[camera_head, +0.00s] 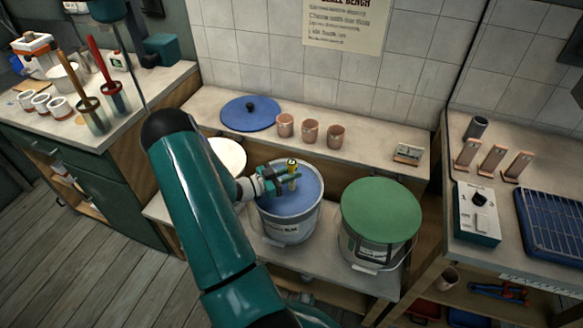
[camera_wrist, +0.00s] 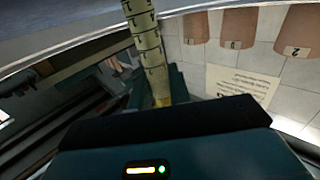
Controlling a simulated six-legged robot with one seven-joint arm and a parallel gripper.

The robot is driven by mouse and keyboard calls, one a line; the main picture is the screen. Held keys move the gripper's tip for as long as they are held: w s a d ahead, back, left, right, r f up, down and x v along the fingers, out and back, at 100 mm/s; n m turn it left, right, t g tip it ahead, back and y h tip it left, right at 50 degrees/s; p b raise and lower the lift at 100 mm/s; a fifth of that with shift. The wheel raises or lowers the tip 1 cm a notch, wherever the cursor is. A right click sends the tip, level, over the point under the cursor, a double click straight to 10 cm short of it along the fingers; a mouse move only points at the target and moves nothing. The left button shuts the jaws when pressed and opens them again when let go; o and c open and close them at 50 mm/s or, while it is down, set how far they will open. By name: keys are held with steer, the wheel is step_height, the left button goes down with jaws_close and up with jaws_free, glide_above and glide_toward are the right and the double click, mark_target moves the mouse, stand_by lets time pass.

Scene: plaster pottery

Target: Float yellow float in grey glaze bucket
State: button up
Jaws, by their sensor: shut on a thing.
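The grey glaze bucket (camera_head: 288,228) stands open on the low bench, with a flat blue surface of glaze (camera_head: 302,200) inside its rim. My gripper (camera_head: 288,181) is over this surface and shut on the yellow float (camera_head: 292,166). The float looks upright, its yellow top showing above the jaws. Its lower end is hidden behind the gripper, so I cannot tell whether it touches the glaze. In the wrist view the float (camera_wrist: 148,52) is a pale yellow stem with dark scale marks, rising from between the jaws (camera_wrist: 161,103).
A green-lidded bucket (camera_head: 380,212) stands close on the right. A white round top (camera_head: 228,156) is partly behind my arm on the left. A blue lid (camera_head: 249,113), three cups (camera_head: 310,131) and a small box (camera_head: 408,153) sit on the shelf behind.

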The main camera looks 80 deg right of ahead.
steer(key=shift+w+a+f, duration=0.15)
steer(key=shift+w+f, duration=0.1)
steer(key=shift+w, duration=0.2)
steer(key=o, duration=1)
steer(key=v, duration=1.3)
steer(key=shift+w+a+r, duration=0.15)
steer(key=shift+a, duration=0.1)
